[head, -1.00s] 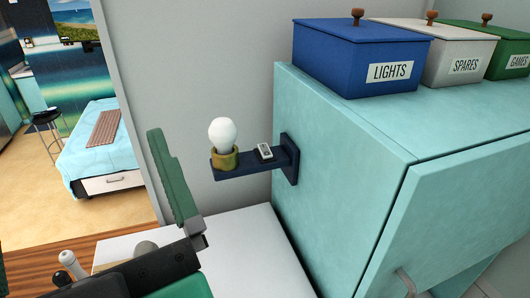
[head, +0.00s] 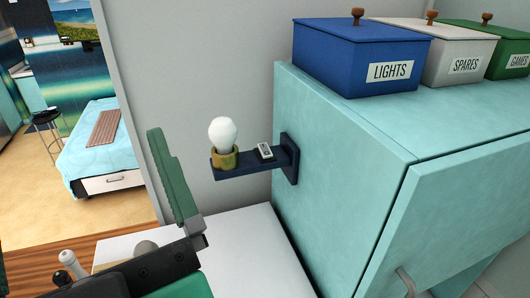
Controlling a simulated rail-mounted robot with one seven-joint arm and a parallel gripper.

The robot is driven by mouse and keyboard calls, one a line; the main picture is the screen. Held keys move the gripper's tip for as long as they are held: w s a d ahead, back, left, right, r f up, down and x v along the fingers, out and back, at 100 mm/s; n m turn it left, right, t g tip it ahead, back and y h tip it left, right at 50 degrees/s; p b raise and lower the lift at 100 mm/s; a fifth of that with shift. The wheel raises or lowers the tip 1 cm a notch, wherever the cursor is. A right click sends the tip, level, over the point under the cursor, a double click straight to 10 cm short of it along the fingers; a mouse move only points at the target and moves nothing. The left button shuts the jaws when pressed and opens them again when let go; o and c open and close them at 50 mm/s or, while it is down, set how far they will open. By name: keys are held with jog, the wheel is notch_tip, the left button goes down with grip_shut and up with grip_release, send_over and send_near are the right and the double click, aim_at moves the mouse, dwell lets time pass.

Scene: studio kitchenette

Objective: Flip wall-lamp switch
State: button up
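The wall lamp is a dark blue bracket (head: 238,168) fixed to the side of the turquoise cabinet. A white bulb (head: 222,132) stands upright in a brass-coloured socket (head: 225,158) at its left end; I cannot tell whether it is lit. A small pale switch (head: 265,150) sits on top of the bracket, between the bulb and the cabinet. My gripper (head: 174,182) is at the lower left, apart from the lamp and nearer to me. One green finger stands tilted in clear view; a sliver at the left edge looks like the other, far off. Nothing shows between them.
The turquoise cabinet (head: 340,165) fills the right side. On it stand a blue LIGHTS box (head: 345,60), a white SPARES box (head: 440,58) and a green GAMES box (head: 512,62). A white surface (head: 250,250) lies below the lamp. A bed (head: 75,150) stands far left.

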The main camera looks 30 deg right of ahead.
dwell(0.3)
